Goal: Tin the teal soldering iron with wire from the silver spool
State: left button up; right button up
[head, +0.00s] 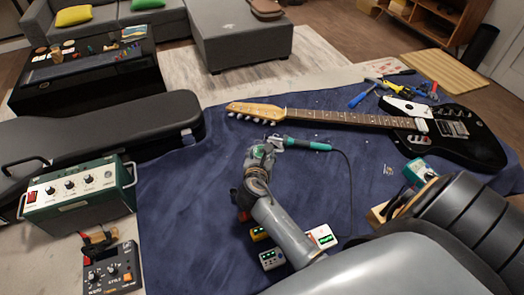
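The teal soldering iron (309,145) shows in the middle of the head view over the blue mat, its handle lying nearly level. A dark cord leaves its right end and curves down across the mat. A gripper (274,142), which looks like my right one, is at the iron's left end and overlaps it. The fingers are too small and crowded to tell whether they are closed on it. A small shiny item (388,170) lies on the mat to the right; I cannot tell if it is the silver spool. My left gripper is not in view.
An electric guitar (455,135) lies across the back of the blue mat (190,225). Tools (365,93) lie behind it. A green amplifier (78,190), a black pedal (112,270) and a guitar case (95,130) stand left. Small boxes (272,258) sit near my forearm.

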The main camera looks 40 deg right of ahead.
jog(key=shift+s+a+f+p, duration=0.1)
jog(key=shift+s+f+p, duration=0.2)
jog(key=shift+f, duration=0.2)
dwell(0.8)
jog(key=shift+w, duration=0.1)
jog(key=shift+r+p, duration=0.6)
jog(key=shift+p, duration=0.2)
jog(key=r+p, duration=0.3)
jog(key=shift+w, duration=0.2)
jog(key=shift+r+p, duration=1.7)
jog(key=shift+p, duration=0.3)
